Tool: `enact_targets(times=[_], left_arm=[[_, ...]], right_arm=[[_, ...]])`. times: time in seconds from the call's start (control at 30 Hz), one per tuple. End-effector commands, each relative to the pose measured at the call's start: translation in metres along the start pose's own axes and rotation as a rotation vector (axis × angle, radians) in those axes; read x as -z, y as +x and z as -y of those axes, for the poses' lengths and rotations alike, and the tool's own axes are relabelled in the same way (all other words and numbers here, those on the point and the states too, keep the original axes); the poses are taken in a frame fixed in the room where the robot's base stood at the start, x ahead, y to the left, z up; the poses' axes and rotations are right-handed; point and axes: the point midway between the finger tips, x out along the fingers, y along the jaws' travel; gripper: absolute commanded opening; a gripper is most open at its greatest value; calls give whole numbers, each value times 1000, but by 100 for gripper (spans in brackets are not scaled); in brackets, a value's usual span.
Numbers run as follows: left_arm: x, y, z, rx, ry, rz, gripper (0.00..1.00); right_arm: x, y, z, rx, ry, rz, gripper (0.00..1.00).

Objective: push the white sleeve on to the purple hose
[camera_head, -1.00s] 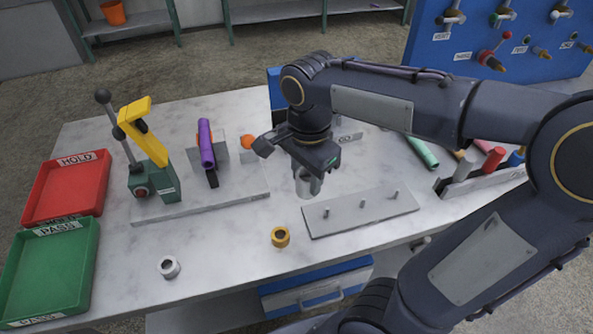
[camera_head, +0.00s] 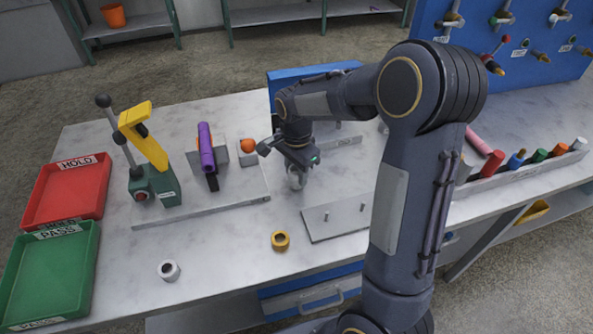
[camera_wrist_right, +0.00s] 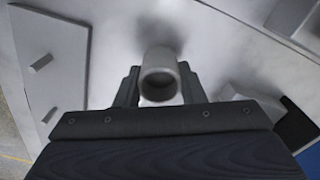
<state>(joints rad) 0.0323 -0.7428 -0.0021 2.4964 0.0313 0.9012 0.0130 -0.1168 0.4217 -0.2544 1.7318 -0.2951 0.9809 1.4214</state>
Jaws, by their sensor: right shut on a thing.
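The purple hose (camera_head: 207,148) sits in a clamp-like holder on the grey fixture plate, its free end pointing toward the front. My right gripper (camera_head: 298,177) is to the right of the hose, apart from it, above the table. It is shut on a pale sleeve, the white sleeve (camera_wrist_right: 160,70), which looks light grey in shade. In the wrist view its round open end faces the camera between the fingers. In the head view the sleeve shows only partly below the gripper (camera_head: 296,183). My left gripper is not in view.
A green press with a yellow handle (camera_head: 143,135) stands left of the hose. A white ring (camera_head: 168,270) and a yellow ring (camera_head: 280,241) lie on the front of the table. Red (camera_head: 67,190) and green (camera_head: 50,275) trays are far left.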

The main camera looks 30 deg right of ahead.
Motion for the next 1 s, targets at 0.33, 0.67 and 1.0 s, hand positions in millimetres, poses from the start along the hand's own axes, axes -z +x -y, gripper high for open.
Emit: enact_targets(times=[0.33, 0.67, 1.0], left_arm=[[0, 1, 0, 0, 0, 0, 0], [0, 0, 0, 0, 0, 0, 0], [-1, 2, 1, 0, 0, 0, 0]], right_arm=[[0, 5, 0, 1, 0, 0, 14], [0, 4, 0, 1, 0, 0, 57], [0, -15, 0, 5, 0, -1, 57]])
